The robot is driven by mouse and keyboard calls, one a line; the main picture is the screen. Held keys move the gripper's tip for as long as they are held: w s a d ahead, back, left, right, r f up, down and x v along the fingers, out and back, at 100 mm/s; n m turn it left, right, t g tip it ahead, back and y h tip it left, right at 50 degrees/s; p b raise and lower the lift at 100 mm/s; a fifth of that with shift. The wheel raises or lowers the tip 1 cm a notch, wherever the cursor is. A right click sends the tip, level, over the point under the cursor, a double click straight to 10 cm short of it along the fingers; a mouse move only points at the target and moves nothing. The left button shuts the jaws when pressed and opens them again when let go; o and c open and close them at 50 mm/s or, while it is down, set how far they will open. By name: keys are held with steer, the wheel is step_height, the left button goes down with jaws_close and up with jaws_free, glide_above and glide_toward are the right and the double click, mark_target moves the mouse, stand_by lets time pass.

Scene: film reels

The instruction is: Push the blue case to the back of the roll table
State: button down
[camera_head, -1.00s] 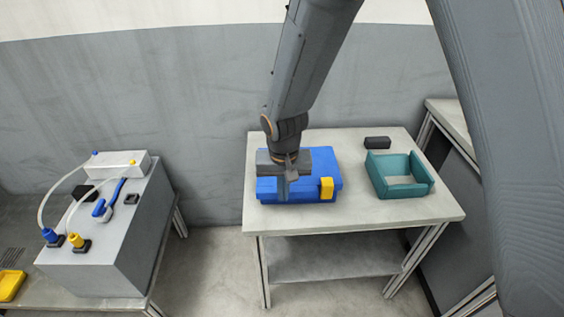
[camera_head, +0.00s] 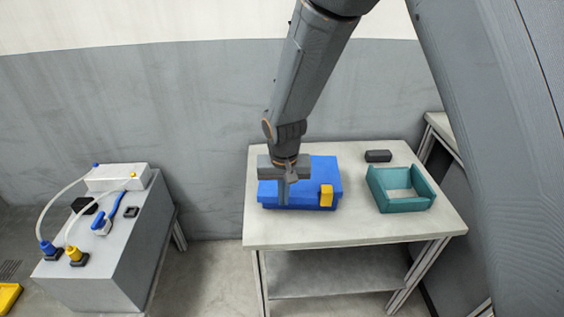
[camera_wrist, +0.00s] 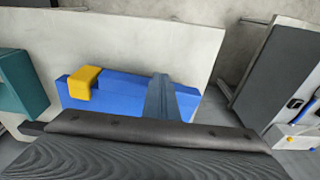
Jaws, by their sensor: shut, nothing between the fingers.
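The blue case (camera_head: 322,175) with a yellow latch (camera_head: 326,195) on its near side lies flat on the roll table (camera_head: 350,232). It is on the left half of the top, with a thin strip of bare top behind it and a wider one in front. My gripper (camera_head: 284,203) is shut and empty, pointing down at the near side of the case, left of the latch. It appears to be against the case, but the contact is hidden. In the wrist view, the shut fingers (camera_wrist: 160,80) cross the blue case (camera_wrist: 122,90), beside the yellow latch (camera_wrist: 82,82).
A teal open tray (camera_head: 408,206) and a small dark block (camera_head: 378,156) stand right of the case. A grey wall (camera_head: 200,120) rises behind the table. A grey cabinet (camera_head: 105,235) with hoses and plugs stands apart to the left.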

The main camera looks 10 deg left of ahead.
steer(key=shift+w+a+b, duration=0.5)
steer(key=shift+w+b, duration=0.1)
steer(key=shift+w, duration=1.8)
steer(key=shift+w+a+b, duration=0.45)
steer(key=shift+w+b, duration=0.15)
steer(key=shift+w, duration=1.8)
steer(key=shift+w+a+b, duration=0.5)
steer(key=shift+w+b, duration=0.1)
steer(key=shift+w, duration=1.8)
steer(key=shift+s+d+p, duration=0.15)
steer(key=shift+s+p, duration=0.35)
steer(key=shift+s, duration=0.3)
steer(key=shift+s+d+p, duration=0.15)
steer(key=shift+s+p, duration=0.35)
steer(key=shift+s, duration=0.25)
steer(key=shift+r, duration=0.15)
steer(key=shift+r+p, duration=1.85)
steer(key=shift+r, duration=1.05)
